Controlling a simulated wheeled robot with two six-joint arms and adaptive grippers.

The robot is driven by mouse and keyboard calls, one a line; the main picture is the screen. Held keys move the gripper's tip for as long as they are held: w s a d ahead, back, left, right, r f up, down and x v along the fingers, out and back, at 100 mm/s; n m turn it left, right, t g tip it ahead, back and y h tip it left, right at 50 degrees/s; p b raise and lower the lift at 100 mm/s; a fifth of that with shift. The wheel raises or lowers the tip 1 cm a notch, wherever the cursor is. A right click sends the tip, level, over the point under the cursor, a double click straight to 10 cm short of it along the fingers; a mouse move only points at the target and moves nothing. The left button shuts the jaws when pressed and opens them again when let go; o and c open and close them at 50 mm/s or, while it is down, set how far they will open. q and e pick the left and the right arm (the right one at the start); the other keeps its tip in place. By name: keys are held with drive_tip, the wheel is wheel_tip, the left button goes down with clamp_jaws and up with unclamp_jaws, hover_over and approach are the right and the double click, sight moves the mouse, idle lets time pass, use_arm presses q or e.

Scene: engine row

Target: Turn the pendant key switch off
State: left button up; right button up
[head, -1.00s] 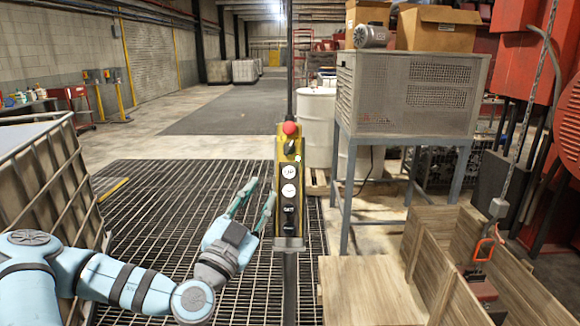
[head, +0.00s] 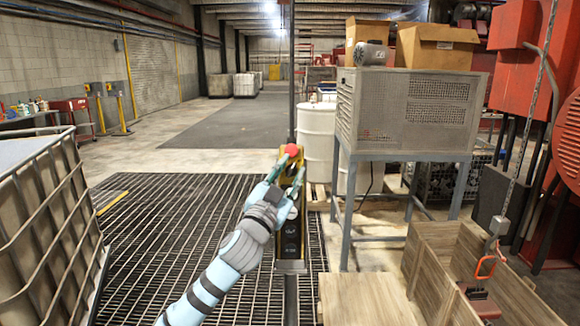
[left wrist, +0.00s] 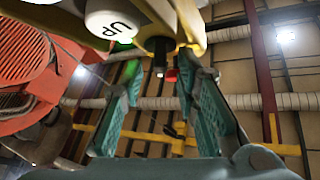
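The pendant (head: 290,245) is a yellow and black box with a red mushroom button (head: 292,150) at its top, hanging upright on a dark pole. My left gripper (head: 288,164) is in front of its upper part, just below the red button, and hides the key switch there in the head view. In the left wrist view the gripper's two teal fingers (left wrist: 158,75) are spread apart. A dark stub that looks like the key (left wrist: 160,48) sticks out from the pendant between the fingertips, near the white UP button (left wrist: 112,22). I cannot tell whether the fingers touch it. My right gripper is out of view.
A caged tank (head: 45,215) stands at the left. A metal cabinet on a stand (head: 410,110), a white drum (head: 318,135) and wooden crates (head: 365,298) are at the right. Floor grating (head: 180,225) lies around the pendant.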

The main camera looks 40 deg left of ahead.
use_arm(q)
drive_tip(key=shift+c, duration=0.5)
drive_tip(key=shift+a, duration=0.1)
clamp_jaws()
drive_tip(key=shift+f, duration=0.1)
drive_tip(key=shift+f+n+y+b, duration=0.15)
drive_tip(key=shift+n+y+b, duration=0.4)
drive_tip(key=shift+b, duration=0.35)
drive_tip(key=n+g+y+b, duration=0.2)
drive_tip(key=n+y+b, duration=0.1)
drive_tip(key=n+b, duration=0.1)
drive_tip(key=n+g+y+b, duration=0.2)
drive_tip(key=n+y+b, duration=0.2)
drive_tip(key=n+b, duration=0.1)
drive_tip(key=d+n+g+y+b, duration=0.1)
drive_tip(key=n+g+y+b, duration=0.1)
drive_tip(key=n+y+b, duration=0.2)
drive_tip(key=shift+w+n+g+b, duration=0.1)
drive_tip(key=shift+n+g+b, duration=0.25)
drive_tip(key=shift+n, duration=0.4)
drive_tip(key=shift+n+g+y+b, duration=0.5)
drive_tip(key=shift+n+g, duration=0.35)
drive_tip(key=shift+n, duration=0.35)
drive_tip(key=shift+w+r+n+g+y+b, duration=0.1)
drive_tip(key=shift+r+n+g+y+b, duration=0.1)
drive_tip(key=shift+n+g, duration=0.45)
drive_tip(key=shift+r+n+g+y+b, duration=0.1)
drive_tip(key=shift+n+g+y, duration=0.05)
drive_tip(key=shift+n+g, duration=0.45)
drive_tip(key=shift+n, duration=0.25)
